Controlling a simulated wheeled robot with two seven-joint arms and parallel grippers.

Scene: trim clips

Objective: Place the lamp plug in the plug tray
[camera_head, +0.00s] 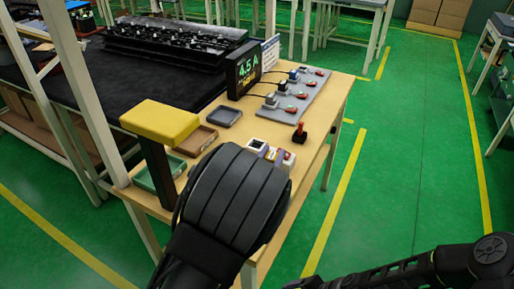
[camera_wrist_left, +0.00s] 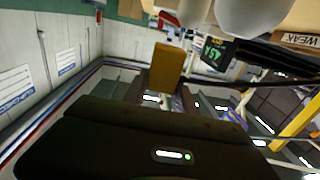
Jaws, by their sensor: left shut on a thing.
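My left gripper (camera_head: 238,195) is over the near end of the wooden table in the head view. The black hand hides its fingertips and most of what it holds. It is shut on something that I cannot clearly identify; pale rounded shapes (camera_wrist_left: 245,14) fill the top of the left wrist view. Three small trays lie on the table: green (camera_head: 167,178), brown (camera_head: 197,140) and dark grey (camera_head: 223,116). I cannot tell which is the plug tray. Plugs with black cords (camera_head: 270,101) sit on a grey strip (camera_head: 305,99); I cannot pick out the lamp plug.
A display reading 4.5 A (camera_head: 243,68) stands at the back. A red-knobbed lever (camera_head: 299,133) and a small device (camera_head: 270,151) are near the hand.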

